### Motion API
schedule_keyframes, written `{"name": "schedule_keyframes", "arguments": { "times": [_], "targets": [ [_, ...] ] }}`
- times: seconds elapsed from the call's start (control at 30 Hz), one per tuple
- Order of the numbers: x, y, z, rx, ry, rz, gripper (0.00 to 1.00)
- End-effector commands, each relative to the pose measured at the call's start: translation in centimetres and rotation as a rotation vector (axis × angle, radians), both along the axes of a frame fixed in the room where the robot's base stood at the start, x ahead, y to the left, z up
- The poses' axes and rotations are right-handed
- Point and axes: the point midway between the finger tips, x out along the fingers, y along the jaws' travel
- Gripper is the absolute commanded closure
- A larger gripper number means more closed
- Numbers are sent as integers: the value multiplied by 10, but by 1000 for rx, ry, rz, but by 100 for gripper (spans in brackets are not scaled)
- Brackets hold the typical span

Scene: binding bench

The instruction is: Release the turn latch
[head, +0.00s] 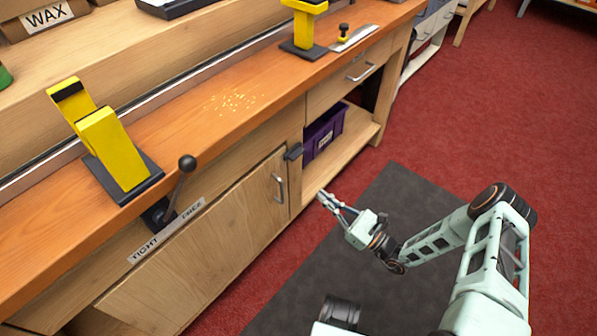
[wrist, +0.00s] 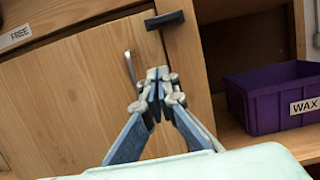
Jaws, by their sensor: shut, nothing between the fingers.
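The turn latch is a small dark bar (head: 293,152) at the upper right corner of the wooden cabinet door (head: 200,245). In the wrist view the latch (wrist: 164,19) lies nearly level at the top, across the seam between door and post. My gripper (head: 322,198) is in front of the bench, to the lower right of the latch and apart from it. In the wrist view my gripper (wrist: 158,76) has its fingertips together, with nothing between them, below the latch in the picture. The door looks closed at the latch side.
A metal door handle (head: 278,187) sticks out left of the latch. A black-knobbed lever (head: 187,163) stands above a TIGHT/FREE label (head: 165,231). A purple bin (head: 324,131) sits on the open shelf to the right. The dark floor mat (head: 395,190) is clear around my arm.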

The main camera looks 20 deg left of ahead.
Motion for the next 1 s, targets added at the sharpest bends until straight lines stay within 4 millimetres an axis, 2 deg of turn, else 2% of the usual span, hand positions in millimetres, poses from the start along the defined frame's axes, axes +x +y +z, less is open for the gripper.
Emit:
{"name": "schedule_keyframes", "arguments": {
  "times": [0.4,0.57,0.67,1.0],
  "targets": [
    [4,-3,-2,12,6,-25,100],
    [7,6,-1,13,5,-22,100],
    [12,20,3,14,4,-20,100],
    [39,86,19,12,4,-20,100]
  ]
}}
